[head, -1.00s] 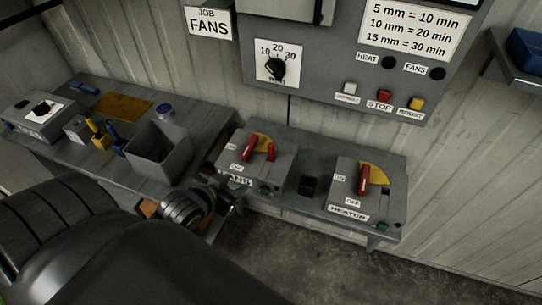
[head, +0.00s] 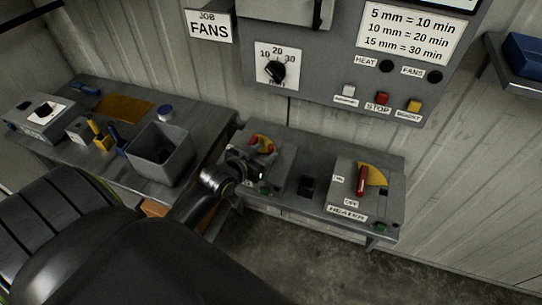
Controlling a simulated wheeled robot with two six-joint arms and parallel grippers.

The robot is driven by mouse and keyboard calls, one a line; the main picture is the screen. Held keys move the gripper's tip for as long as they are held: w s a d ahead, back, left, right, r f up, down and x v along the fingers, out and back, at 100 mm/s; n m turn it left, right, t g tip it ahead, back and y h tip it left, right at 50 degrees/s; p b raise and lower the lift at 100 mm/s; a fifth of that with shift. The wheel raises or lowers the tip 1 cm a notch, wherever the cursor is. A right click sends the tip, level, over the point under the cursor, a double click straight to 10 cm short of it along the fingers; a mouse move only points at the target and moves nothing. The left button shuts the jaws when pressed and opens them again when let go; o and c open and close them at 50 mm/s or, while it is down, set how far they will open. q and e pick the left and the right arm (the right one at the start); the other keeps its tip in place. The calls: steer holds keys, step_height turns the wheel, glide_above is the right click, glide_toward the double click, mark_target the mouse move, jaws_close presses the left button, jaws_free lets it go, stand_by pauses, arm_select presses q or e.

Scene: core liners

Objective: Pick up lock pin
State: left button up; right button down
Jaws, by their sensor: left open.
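My left gripper (head: 250,162) is open over the left switch box (head: 281,163), in front of its yellow plate (head: 260,139) and red parts (head: 268,147). The gripper hides most of these parts and much of the box top. One of the red parts may be the lock pin, but I cannot tell which. I cannot tell whether the fingers touch anything. My right gripper is out of view.
The HEATER box (head: 367,194) with a red lever (head: 361,180) stands to the right on the same shelf. A grey bin (head: 160,152) stands on the left bench. The control panel (head: 330,85) hangs above. A small dark socket (head: 307,186) lies between the boxes.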

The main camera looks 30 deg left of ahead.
mark_target(269, 150)
arm_select(q)
steer(key=shift+p+x, duration=0.7)
steer(key=shift+x, duration=2.65)
steer(key=shift+s+f, duration=0.1)
steer(key=shift+f, duration=0.1)
jaws_close()
